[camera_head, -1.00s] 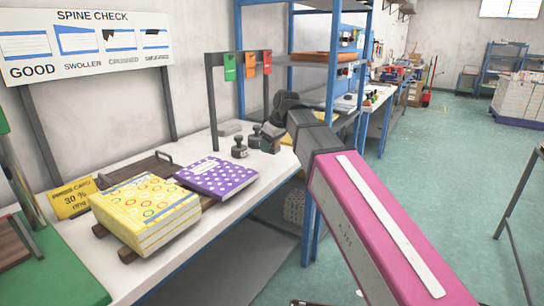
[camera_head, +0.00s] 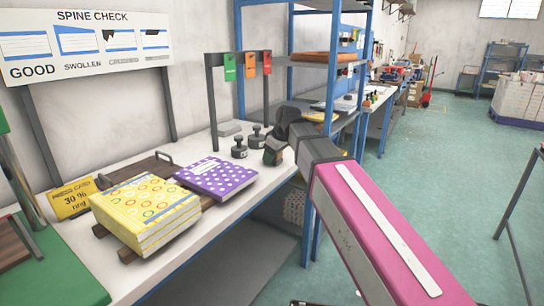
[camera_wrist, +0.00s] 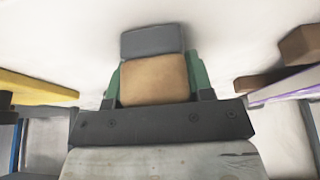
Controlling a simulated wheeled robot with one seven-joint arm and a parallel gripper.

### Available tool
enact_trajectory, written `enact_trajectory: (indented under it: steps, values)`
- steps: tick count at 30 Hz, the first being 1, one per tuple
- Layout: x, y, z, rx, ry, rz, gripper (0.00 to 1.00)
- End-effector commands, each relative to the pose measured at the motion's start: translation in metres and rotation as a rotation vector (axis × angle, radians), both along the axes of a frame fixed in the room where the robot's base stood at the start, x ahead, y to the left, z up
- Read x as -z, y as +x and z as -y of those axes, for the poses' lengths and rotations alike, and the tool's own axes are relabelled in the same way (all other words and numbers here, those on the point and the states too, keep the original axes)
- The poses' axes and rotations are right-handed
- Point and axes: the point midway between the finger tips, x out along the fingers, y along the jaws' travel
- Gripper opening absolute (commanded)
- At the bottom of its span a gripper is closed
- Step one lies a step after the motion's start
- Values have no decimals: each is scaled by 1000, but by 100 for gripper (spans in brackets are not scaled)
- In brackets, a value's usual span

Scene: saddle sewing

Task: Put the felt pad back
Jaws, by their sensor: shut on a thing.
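My gripper (camera_head: 273,153) is just above or at the white bench, right of the two dark stamps. In the wrist view its green fingers (camera_wrist: 153,82) are shut on a tan block (camera_wrist: 153,80), with a grey block (camera_wrist: 152,41) at its outer end. I take this to be the felt pad, though I cannot tell whether the grey part belongs to it. The held thing is mostly hidden in the head view, and whether it touches the bench is unclear.
Two dark stamps (camera_head: 239,148) stand close to the left of my gripper, with a flat grey piece (camera_head: 229,129) behind them. A purple dotted book (camera_head: 216,176) and a yellow book stack (camera_head: 148,215) lie farther left. A blue shelf post (camera_head: 328,80) rises at the right.

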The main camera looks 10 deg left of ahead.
Motion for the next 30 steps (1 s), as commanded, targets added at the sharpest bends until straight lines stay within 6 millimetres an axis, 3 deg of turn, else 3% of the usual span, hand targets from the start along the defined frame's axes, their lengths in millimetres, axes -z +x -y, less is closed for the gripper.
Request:
enact_trajectory:
  steps: [1,3,17,30]
  values:
    - [1,0,0,0,0,0,51]
    - [1,0,0,0,0,0,73]
    - [-9,-1,3,0,1,1,73]
    - [-73,-11,27,1,1,2,73]
